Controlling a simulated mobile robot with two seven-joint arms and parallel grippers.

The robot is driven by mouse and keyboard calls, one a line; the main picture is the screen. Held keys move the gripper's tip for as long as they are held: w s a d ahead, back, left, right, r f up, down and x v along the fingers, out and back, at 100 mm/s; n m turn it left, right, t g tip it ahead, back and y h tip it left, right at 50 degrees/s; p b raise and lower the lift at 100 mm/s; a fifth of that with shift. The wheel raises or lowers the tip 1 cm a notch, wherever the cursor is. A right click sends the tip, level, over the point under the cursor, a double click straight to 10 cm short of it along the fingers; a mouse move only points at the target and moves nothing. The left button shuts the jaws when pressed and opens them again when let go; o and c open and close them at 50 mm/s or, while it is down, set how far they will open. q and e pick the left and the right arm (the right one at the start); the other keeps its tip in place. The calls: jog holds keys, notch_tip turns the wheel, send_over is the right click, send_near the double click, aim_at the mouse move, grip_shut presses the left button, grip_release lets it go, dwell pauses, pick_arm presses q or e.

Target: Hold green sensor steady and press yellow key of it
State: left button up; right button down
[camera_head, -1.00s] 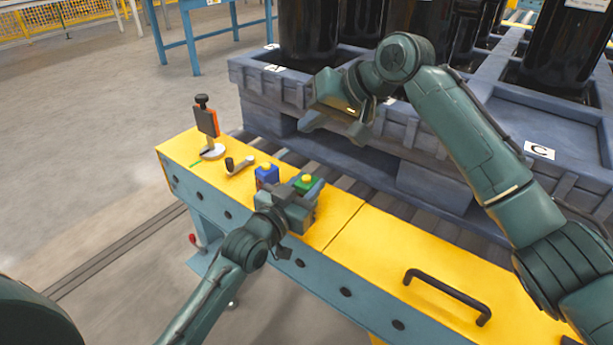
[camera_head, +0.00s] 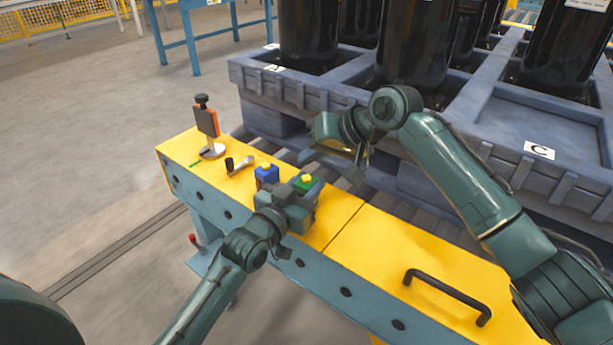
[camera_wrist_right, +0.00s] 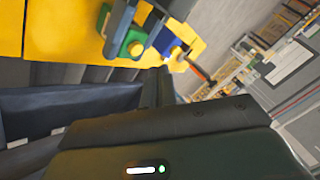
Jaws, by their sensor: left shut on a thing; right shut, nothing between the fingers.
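A blue sensor (camera_head: 266,173) with a yellow key stands just left of the green one. Farther left are a small black-and-silver part (camera_head: 240,165) and an orange-and-black device on a stand (camera_head: 207,125). The grey-blue pallet (camera_head: 420,130) with black cylinders lies behind the bench.

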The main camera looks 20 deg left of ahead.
aim_at(311, 183)
jog(key=shift+f, duration=0.9)
jog(key=shift+f, duration=0.1)
dwell(1.3)
jog(key=shift+f, duration=0.3)
jog(key=shift+f, duration=0.45)
dwell(0.9)
jog(key=shift+r, duration=0.85)
notch_tip(311, 183, up, 5)
jog(key=shift+r, duration=0.1)
dwell(0.4)
